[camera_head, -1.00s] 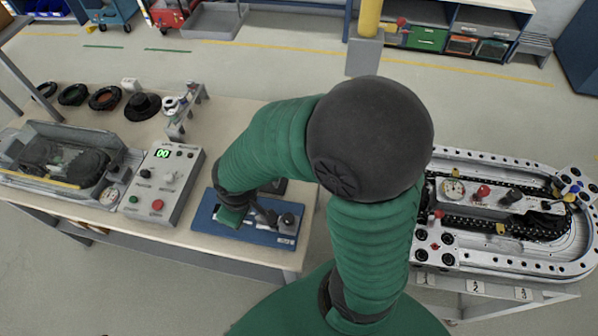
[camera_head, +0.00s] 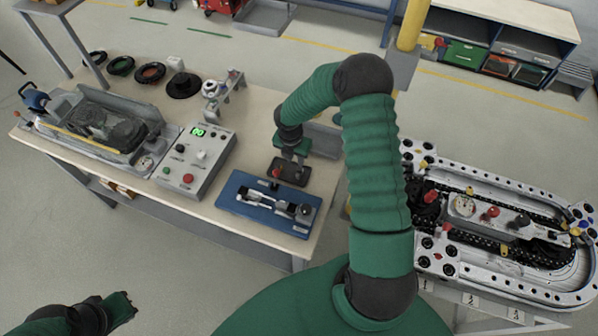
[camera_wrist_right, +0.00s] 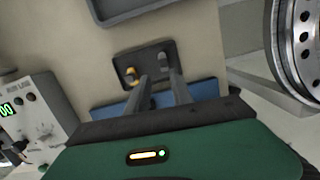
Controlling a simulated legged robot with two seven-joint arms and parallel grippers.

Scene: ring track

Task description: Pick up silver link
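My right gripper (camera_head: 293,158) is over a small dark tray (camera_head: 288,172) on the workbench. In the right wrist view its two fingers (camera_wrist_right: 161,78) point into the tray (camera_wrist_right: 150,50) with a gap between them. A small silver piece, which looks like the silver link (camera_wrist_right: 163,57), lies in the tray just beyond the gap, near the right finger. A gold-coloured piece (camera_wrist_right: 131,76) lies left of the left finger. Whether any finger touches the silver piece is unclear. My left gripper (camera_head: 120,308) is at the lower left, off the bench, its fingers unclear.
A blue fixture board (camera_head: 240,205) with silver and dark parts lies in front of the tray. A control box (camera_head: 190,165) with a green display stands to the left. The oval ring track (camera_head: 560,285) is at the right.

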